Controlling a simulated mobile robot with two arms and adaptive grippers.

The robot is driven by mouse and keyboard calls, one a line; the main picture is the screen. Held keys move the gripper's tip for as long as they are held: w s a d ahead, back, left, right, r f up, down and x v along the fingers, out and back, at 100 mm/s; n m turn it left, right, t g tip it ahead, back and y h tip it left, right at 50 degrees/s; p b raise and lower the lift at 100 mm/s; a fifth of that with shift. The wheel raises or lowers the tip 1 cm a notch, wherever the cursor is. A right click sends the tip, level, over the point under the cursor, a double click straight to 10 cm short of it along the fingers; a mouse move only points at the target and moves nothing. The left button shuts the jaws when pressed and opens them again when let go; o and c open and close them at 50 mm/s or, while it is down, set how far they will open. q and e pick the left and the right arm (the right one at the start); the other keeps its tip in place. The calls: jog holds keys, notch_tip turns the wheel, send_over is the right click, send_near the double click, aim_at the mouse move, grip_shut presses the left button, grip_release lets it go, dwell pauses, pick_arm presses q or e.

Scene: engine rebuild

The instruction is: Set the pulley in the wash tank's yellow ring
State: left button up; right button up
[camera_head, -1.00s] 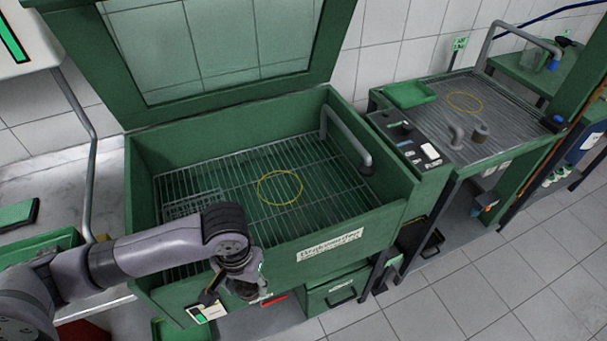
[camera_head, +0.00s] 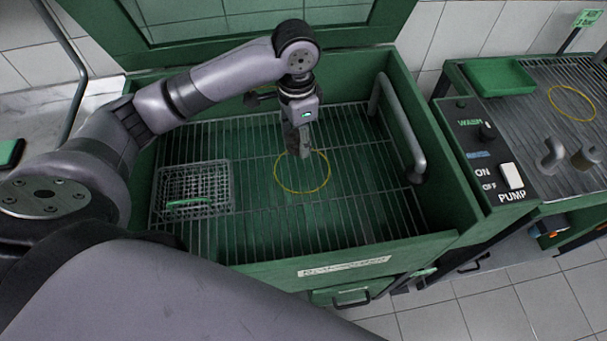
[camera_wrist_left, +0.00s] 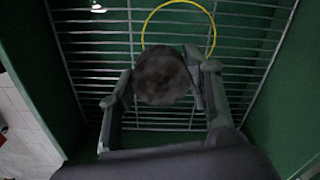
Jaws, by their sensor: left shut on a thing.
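The wash tank (camera_head: 440,245) is a green open box with a wire rack inside. A thin yellow ring (camera_head: 302,193) lies on the rack near its middle. My left gripper (camera_head: 302,150) hangs over the rack at the ring's far edge. In the left wrist view the left gripper (camera_wrist_left: 160,88) is shut on a dark round pulley (camera_wrist_left: 162,77). The yellow ring (camera_wrist_left: 213,35) shows beyond the pulley there, and the pulley overlaps its near edge. In the head view the fingers mostly hide the pulley. Its height over the rack is hard to tell. My right gripper is not in view.
A wire basket (camera_head: 195,188) with a green handle stands at the tank's left. A control panel (camera_head: 490,150) is to the right, beside another rack with a second yellow ring (camera_head: 572,119). The rack's front is clear.

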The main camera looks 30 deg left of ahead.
pick_arm(q)
notch_tip(320, 180, up, 4)
jog(key=w+m+b, duration=0.3)
jog(key=m, duration=0.1)
send_over(301, 170)
notch_tip(301, 170, down, 13)
jog(key=shift+m, duration=0.4)
jog(key=shift+w+f+b, duration=0.1)
jog(key=shift+f+b, duration=0.35)
jog(key=shift+f, duration=2.65)
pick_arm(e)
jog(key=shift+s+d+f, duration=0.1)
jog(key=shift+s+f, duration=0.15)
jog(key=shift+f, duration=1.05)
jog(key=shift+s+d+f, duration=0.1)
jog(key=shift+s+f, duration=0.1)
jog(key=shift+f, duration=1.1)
pick_arm(q)
jog(key=shift+f, duration=0.1)
jog(key=o, duration=1.4)
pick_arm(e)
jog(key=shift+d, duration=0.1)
pick_arm(q)
notch_tip(301, 170, up, 12)
jog(key=shift+r, duration=0.1)
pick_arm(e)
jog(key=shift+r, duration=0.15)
